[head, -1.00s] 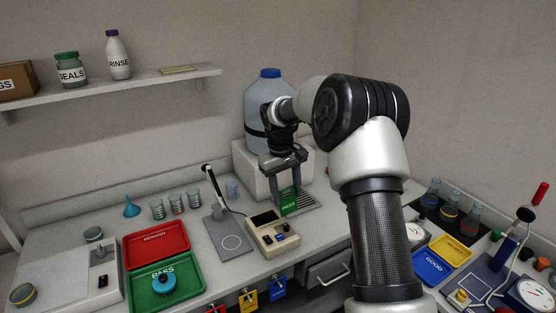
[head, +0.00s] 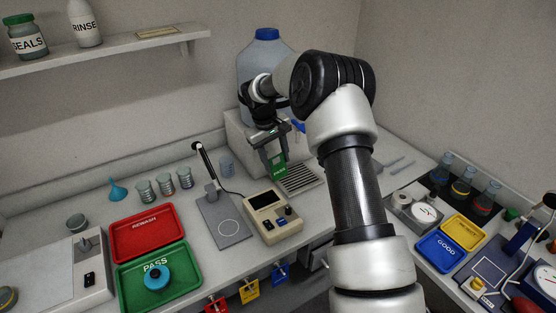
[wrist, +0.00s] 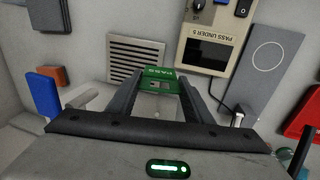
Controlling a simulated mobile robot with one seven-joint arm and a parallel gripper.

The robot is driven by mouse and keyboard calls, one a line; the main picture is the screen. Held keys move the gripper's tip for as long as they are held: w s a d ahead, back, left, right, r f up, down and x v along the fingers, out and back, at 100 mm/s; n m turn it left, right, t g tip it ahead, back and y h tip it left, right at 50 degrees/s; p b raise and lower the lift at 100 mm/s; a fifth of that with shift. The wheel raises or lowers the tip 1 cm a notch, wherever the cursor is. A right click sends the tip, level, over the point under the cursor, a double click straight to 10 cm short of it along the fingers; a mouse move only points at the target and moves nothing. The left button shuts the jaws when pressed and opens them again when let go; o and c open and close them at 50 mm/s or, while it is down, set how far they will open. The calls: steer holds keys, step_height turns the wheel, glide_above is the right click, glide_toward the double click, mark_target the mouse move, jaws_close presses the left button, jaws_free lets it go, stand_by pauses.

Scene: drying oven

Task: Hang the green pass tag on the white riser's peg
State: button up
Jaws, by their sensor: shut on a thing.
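The green pass tag (head: 278,168) hangs between the fingers of my gripper (head: 275,152), which is shut on it. In the wrist view the tag (wrist: 160,76) sits between the fingertips, with lettering on its edge. The white riser (head: 236,131) stands at the back of the bench under the large bottle. My gripper and the tag are in front of the riser's front face, apart from the bench top as far as I can tell. I cannot make out the riser's peg; my gripper and arm cover part of that face.
A blue piece (head: 298,126) shows by the riser's right part. A slotted grille (head: 299,178) lies right of the tag. A beige meter (head: 272,215) and a grey stand plate (head: 224,219) are in front and left. The bottle (head: 262,70) rises behind my wrist.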

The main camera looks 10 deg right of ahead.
steer(key=shift+w+a+f+p, duration=0.1)
steer(key=shift+w+a+p, duration=0.3)
steer(key=shift+w, duration=0.65)
steer(key=shift+w+a+f+p, duration=0.1)
steer(key=shift+w+a+p, duration=0.3)
steer(key=shift+w, duration=0.7)
steer(key=shift+w+a+f+p, duration=0.1)
steer(key=shift+w+a+p, duration=0.25)
steer(key=shift+w, duration=0.7)
steer(key=shift+w+f, duration=0.45)
steer(key=shift+w, duration=0.1)
steer(key=o, duration=1.1)
steer(key=shift+r, duration=0.1)
